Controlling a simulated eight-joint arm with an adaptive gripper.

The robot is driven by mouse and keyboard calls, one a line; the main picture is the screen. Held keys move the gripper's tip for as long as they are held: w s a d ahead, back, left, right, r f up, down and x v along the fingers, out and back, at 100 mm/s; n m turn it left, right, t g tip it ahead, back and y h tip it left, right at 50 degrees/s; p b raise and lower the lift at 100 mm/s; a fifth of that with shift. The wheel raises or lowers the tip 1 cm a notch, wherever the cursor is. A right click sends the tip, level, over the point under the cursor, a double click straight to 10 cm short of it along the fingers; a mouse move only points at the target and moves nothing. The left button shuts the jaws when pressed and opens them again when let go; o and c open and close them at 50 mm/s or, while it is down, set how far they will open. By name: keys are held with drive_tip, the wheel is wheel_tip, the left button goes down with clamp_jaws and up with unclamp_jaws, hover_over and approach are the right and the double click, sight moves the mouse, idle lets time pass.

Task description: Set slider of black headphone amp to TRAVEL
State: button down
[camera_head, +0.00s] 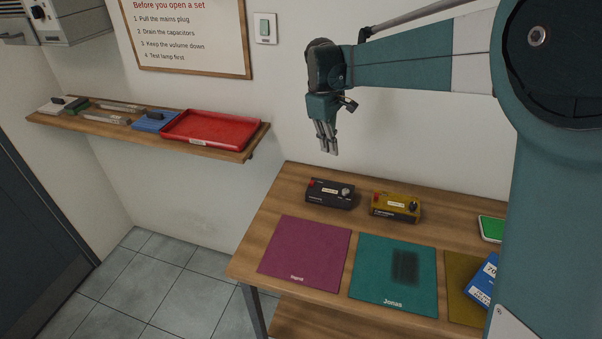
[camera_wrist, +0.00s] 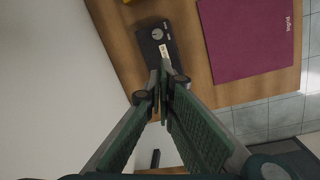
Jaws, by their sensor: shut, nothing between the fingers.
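The black headphone amp (camera_head: 330,194) stands at the back left of the wooden table, against the wall side. It has a light knob, a white label and a red part on its top. In the wrist view the black amp (camera_wrist: 154,42) lies beyond my fingertips, which overlap its near end in the picture. The slider's setting is too small to read. My gripper (camera_head: 329,152) hangs in the air above and behind the amp, apart from it, pointing down. Its fingers (camera_wrist: 164,75) are closed together with nothing between them.
A magenta mat (camera_head: 305,254) and a teal mat (camera_head: 380,275) lie in front. A blue box (camera_head: 483,282) is at right. A wall shelf (camera_head: 240,153) with a red tray (camera_head: 210,131) is at left.

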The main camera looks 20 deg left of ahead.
sight(312, 183)
drive_tip(key=w+a+f+n+p, duration=0.1)
drive_tip(key=a+f, duration=0.1)
drive_tip(key=a, duration=0.3)
drive_tip(key=w+a+f+n+h+p, duration=0.1)
drive_tip(key=a+f, duration=0.2)
drive_tip(key=a, duration=0.3)
drive_tip(key=w+a+f+n+g+p, duration=0.1)
drive_tip(key=a+f+n+p, duration=0.1)
drive_tip(key=a, duration=0.4)
drive_tip(key=shift+f, duration=0.45)
drive_tip(key=shift+f, duration=0.1)
drive_tip(key=x, duration=0.9)
drive_tip(key=shift+s+d+p, duration=0.1)
drive_tip(key=shift+s+p, duration=0.05)
drive_tip(key=shift+p, duration=0.2)
drive_tip(key=d, duration=0.3)
drive_tip(key=shift+f, duration=0.2)
drive_tip(key=shift+d+f, duration=0.15)
drive_tip(key=shift+d, duration=0.4)
drive_tip(key=shift+d, duration=0.15)
